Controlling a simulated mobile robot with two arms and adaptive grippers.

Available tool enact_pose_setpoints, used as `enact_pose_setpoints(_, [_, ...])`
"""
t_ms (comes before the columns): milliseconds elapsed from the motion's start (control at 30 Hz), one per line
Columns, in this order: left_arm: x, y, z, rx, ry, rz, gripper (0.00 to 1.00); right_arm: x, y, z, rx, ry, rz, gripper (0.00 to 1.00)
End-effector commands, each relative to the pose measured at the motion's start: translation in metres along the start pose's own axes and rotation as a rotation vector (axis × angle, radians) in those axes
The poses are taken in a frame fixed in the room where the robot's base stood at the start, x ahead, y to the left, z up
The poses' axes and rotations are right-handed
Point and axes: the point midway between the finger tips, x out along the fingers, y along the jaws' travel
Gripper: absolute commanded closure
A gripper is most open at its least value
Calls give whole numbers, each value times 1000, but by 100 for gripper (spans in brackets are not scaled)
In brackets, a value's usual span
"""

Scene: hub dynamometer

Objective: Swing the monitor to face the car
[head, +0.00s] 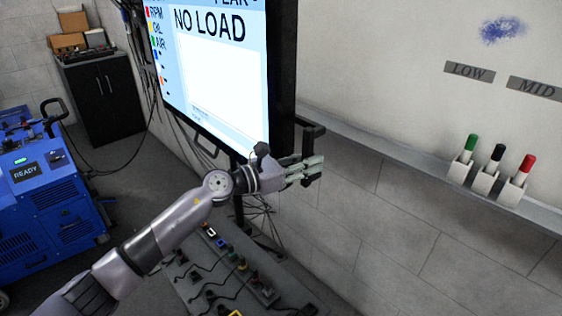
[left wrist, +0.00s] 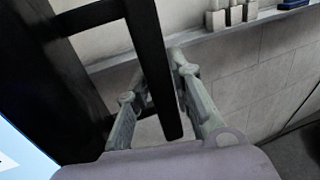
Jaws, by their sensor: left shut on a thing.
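The monitor (head: 205,75) is a large dark-framed screen reading "NO LOAD", at the upper middle of the head view, angled toward the lower left. A black handle (head: 314,130) sticks out from its right side. The handle also shows in the left wrist view as a dark bar (left wrist: 157,75) running between the fingers. My left gripper (head: 312,168) is shut on this handle at its lower part, below the monitor's right corner. The fingers partly hide the grip point in the head view. No car is visible in either view. My right gripper is not in view.
A blue machine (head: 48,195) marked "READY" stands at left, near a black cabinet (head: 103,95). A low panel with cables and plugs (head: 225,270) lies below my left arm. Green, black and red markers stand in holders (head: 485,182) on the right wall ledge (head: 410,152).

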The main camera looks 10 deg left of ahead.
Motion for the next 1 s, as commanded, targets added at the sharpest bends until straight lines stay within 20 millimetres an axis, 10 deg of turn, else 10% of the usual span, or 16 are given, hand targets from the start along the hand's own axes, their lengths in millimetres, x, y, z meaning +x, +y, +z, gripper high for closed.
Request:
enact_pose_setpoints(400, [11, 0, 2, 1, -5, 26, 100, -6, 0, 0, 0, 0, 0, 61])
enact_pose_setpoints(433, [11, 0, 2, 1, -5, 26, 78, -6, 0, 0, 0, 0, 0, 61])
enact_pose_setpoints(600, [11, 0, 2, 2, -4, 25, 67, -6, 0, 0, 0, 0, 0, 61])
enact_pose_setpoints(1000, [9, 0, 1, 3, -2, 25, 62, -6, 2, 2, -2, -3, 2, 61])
